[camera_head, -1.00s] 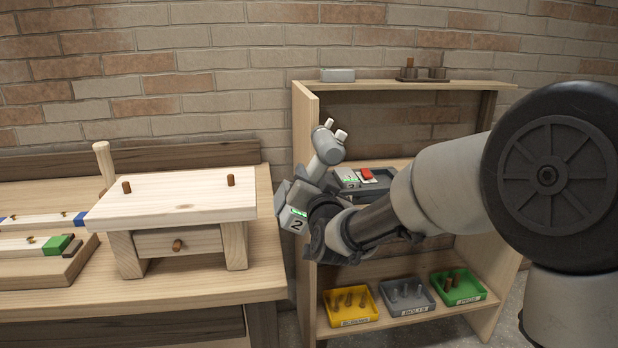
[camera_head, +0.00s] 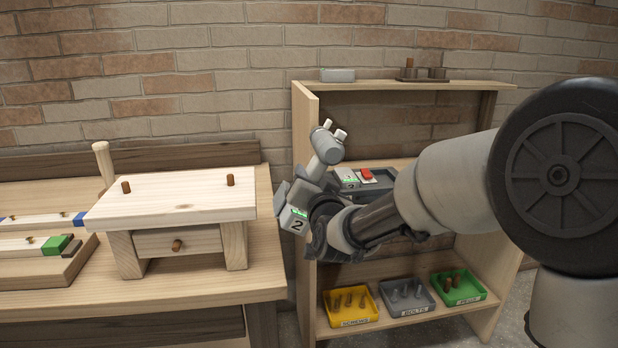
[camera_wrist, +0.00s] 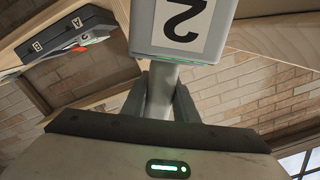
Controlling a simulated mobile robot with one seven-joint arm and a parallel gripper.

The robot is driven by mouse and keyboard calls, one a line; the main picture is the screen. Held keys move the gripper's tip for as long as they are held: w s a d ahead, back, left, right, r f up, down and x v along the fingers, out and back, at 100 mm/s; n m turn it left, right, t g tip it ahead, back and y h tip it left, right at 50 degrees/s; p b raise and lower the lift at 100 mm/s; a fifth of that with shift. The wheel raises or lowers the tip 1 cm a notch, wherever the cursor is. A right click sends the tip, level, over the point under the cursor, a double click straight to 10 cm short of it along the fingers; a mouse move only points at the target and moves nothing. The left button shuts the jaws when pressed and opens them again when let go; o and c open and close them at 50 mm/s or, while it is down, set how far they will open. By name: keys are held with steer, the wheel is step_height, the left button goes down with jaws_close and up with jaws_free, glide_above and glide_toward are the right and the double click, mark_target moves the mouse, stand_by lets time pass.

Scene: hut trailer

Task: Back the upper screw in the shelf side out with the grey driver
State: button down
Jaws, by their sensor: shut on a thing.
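The grey driver (camera_head: 326,146) is in my gripper (camera_head: 314,196), at the front left edge of the shelf. Its round grey head with small pale tips is uppermost; its block marked 2 (camera_head: 294,220), with a green light, is at the lower left. In the wrist view the two dark fingers (camera_wrist: 161,98) are closed around the driver's grey grip (camera_wrist: 160,84), and the block marked 2 (camera_wrist: 181,28) fills the top. The shelf side (camera_head: 304,118) rises behind the driver. I cannot make out the upper screw; whether the driver touches it is hidden.
A dark unit with a red part (camera_head: 366,175) sits on the middle shelf. Yellow (camera_head: 350,322), grey (camera_head: 408,312) and green (camera_head: 460,300) trays hold pegs and hardware below. A workbench (camera_head: 190,287) with a small wooden stand (camera_head: 172,193) is close on the left.

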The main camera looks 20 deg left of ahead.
steer(key=shift+w+a+r, duration=0.15)
steer(key=shift+w+a, duration=0.05)
steer(key=shift+w, duration=0.05)
steer(key=shift+w+a+b, duration=0.1)
steer(key=shift+w+b, duration=0.15)
steer(key=shift+b, duration=0.1)
steer(key=shift+r, duration=0.1)
stand_by(0.6)
steer(key=shift+b, duration=0.6)
stand_by(0.5)
stand_by(0.5)
steer(key=shift+v, duration=1.45)
steer(key=d, duration=0.8)
steer(key=shift+w+d, duration=0.1)
steer(key=shift+w, duration=0.1)
